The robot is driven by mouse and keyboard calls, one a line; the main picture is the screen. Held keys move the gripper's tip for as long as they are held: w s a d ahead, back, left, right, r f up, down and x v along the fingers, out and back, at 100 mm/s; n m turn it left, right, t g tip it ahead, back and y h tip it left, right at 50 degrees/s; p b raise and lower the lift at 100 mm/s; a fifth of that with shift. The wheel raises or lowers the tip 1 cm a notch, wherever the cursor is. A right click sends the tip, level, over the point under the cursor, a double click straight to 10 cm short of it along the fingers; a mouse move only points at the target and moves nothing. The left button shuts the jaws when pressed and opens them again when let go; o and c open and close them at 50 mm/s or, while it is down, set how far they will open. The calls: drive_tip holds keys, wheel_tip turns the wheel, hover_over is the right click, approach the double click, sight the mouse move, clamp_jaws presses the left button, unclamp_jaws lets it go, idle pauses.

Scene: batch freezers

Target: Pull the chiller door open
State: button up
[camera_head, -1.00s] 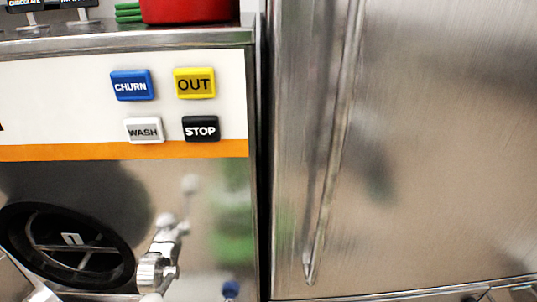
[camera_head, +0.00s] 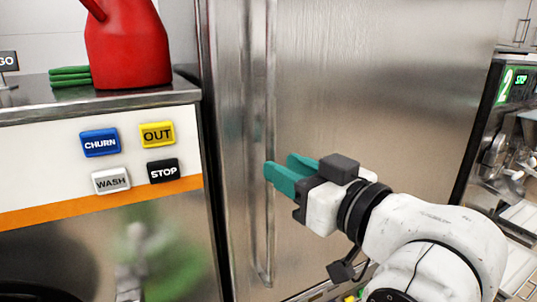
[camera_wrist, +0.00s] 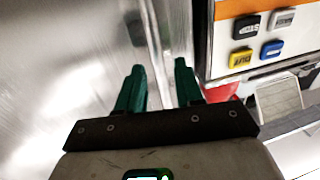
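The chiller door (camera_head: 390,80) is a tall brushed-steel panel and looks shut. Its handle (camera_head: 269,90) is a long vertical steel bar near the door's left edge. My gripper (camera_head: 280,165) has teal fingers spread apart, at the handle's middle height; the near finger covers a short piece of the bar. In the wrist view, which is upside down, the open fingers (camera_wrist: 159,66) point toward a shiny vertical bar, probably the handle (camera_wrist: 153,35), that lines up between them. I cannot tell whether either finger touches it.
Left of the door stands a machine (camera_head: 40,185) with CHURN, OUT, WASH and STOP buttons. A red jug (camera_head: 128,45) and folded green cloths (camera_head: 70,77) sit on its top. Another machine (camera_head: 510,150) stands at the right. A narrow dark gap separates door and left machine.

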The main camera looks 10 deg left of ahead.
drive_tip(key=shift+p+x, duration=0.45)
drive_tip(key=shift+x, duration=2)
drive_tip(key=shift+c, duration=0.5)
clamp_jaws()
drive_tip(key=shift+d, duration=0.1)
